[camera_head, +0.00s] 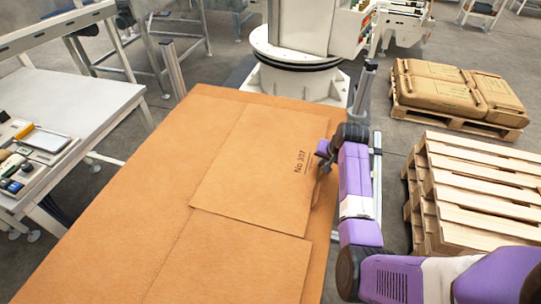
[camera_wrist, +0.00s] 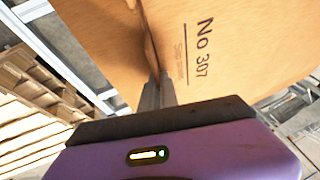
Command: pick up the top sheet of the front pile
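A brown cardboard sheet printed "No 307" (camera_head: 262,150) lies flat on top of a larger brown sheet layer (camera_head: 120,200). The print also shows close up on the sheet in the wrist view (camera_wrist: 235,65). My gripper (camera_head: 323,158) is at the right edge of the printed sheet. In the wrist view its two fingers (camera_wrist: 158,92) are close together with the sheet's edge between them, and the sheet looks creased there. The fingertips are partly hidden by the cardboard. A second brown sheet (camera_head: 230,260) lies nearer, meeting the printed one along a seam.
A stack of wooden pallets (camera_head: 475,190) stands right of my arm. Behind it, brown sacks lie on a pallet (camera_head: 408,108). A white table (camera_head: 85,110) with a control panel is at left. A white machine base (camera_head: 295,80) and metal posts (camera_head: 172,68) stand beyond the sheets.

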